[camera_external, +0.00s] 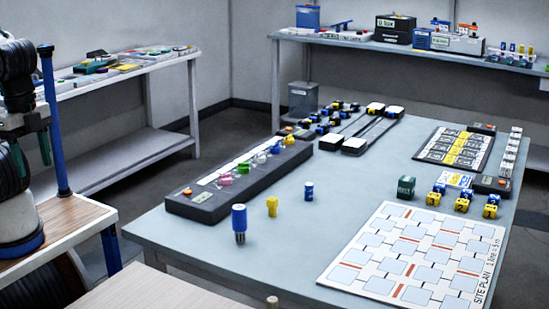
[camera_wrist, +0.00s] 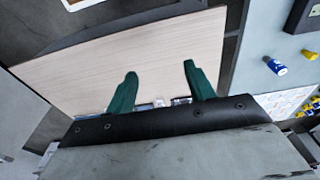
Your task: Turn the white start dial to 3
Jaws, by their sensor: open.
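A long black panel (camera_external: 215,205) lies on the grey table with a row of small coloured dials. The white dial (camera_external: 260,158) appears to be in the middle of the row, between the green dial (camera_external: 243,167) and a pale blue one (camera_external: 275,148). Its pointer and numbers are too small to read. My gripper (camera_external: 31,162) hangs at the far left, well away from the panel. In the wrist view my gripper (camera_wrist: 160,70) has its green fingers spread apart, with nothing between them. The white dial does not show there.
A blue cylinder (camera_external: 239,222), a yellow piece (camera_external: 272,206) and a smaller blue piece (camera_external: 309,191) stand in front of the panel. A site plan board (camera_external: 385,281) lies at the right. A blue post (camera_external: 55,120) stands near my gripper.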

